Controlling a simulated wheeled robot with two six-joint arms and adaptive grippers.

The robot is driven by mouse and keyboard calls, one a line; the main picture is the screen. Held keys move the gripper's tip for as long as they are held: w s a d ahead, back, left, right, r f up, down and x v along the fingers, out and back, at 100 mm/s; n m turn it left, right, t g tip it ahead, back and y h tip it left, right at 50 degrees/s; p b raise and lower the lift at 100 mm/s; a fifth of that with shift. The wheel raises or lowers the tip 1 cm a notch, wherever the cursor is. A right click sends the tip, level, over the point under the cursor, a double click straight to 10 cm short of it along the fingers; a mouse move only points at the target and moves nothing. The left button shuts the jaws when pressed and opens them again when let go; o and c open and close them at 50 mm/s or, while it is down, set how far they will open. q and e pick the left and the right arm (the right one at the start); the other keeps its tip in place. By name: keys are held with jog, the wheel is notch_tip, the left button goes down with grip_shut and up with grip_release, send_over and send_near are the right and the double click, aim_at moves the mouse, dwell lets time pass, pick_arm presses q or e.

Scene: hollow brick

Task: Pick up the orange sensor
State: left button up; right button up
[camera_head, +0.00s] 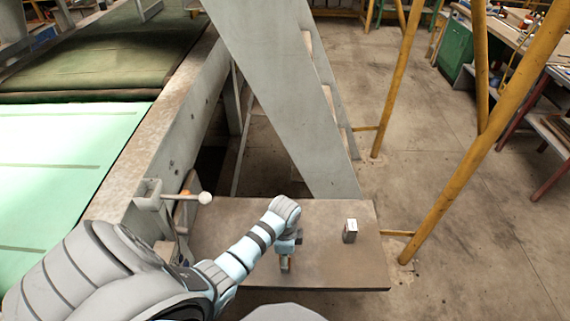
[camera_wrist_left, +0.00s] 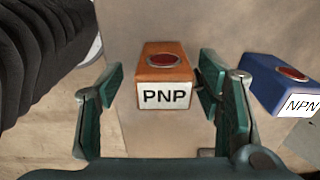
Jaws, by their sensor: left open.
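The orange sensor (camera_wrist_left: 165,66) is a small orange block with a red round top feature and a white "PNP" label, seen in the left wrist view. My left gripper (camera_wrist_left: 162,78) is open, with one green finger on each side of the sensor. The right finger is very close to it; I cannot tell if it touches. In the head view, my left gripper (camera_head: 288,248) is low over the table, and part of the orange sensor (camera_head: 285,265) shows beneath it. My right gripper is in neither view.
A blue sensor (camera_wrist_left: 284,84) labelled "NPN" lies just right of the right finger. A small grey block (camera_head: 350,231) stands on the brown table (camera_head: 335,270), right of the gripper.

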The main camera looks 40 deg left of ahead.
pick_arm(q)
jog(key=f, duration=0.2)
jog(key=f+b, duration=0.1)
jog(key=f, duration=0.1)
jog(key=shift+w, duration=0.2)
jog(key=shift+r, duration=0.15)
jog(key=shift+c, duration=0.2)
jog(key=c, duration=1.3)
jog(key=shift+o, duration=0.2)
jog(key=shift+r, duration=0.15)
